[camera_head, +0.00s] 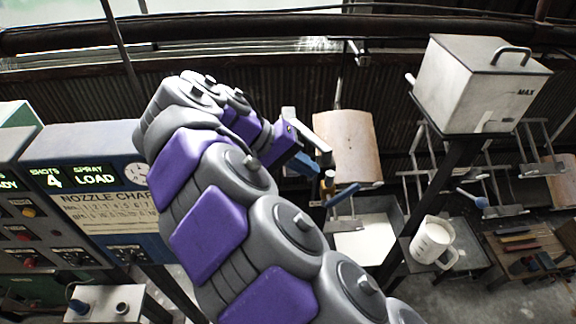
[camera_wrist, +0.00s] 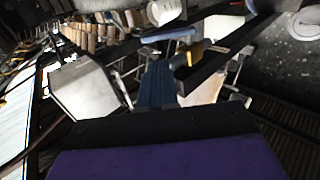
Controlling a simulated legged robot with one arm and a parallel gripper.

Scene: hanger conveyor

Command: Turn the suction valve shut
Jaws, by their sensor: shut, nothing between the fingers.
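My gripper (camera_head: 308,168) is in the middle of the head view, its blue fingers together and empty. In the wrist view the fingers (camera_wrist: 157,82) point up the picture, closed. Just below and right of them in the head view is a brass valve body (camera_head: 329,183) with a blue lever (camera_head: 345,193) slanting up to the right. The brass piece also seems to show in the wrist view (camera_wrist: 194,52), right of the fingertips. I see a gap but cannot tell its depth. Another blue handle (camera_head: 471,198) sits below the white tank. No label shows which is the suction valve.
A white tank (camera_head: 465,85) marked MAX stands on a dark post frame at right. A white jug (camera_head: 432,242) sits below it. A curved wooden panel (camera_head: 347,145) hangs behind my gripper. Control cabinets (camera_head: 85,190) stand at left. A tray (camera_head: 370,240) is below.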

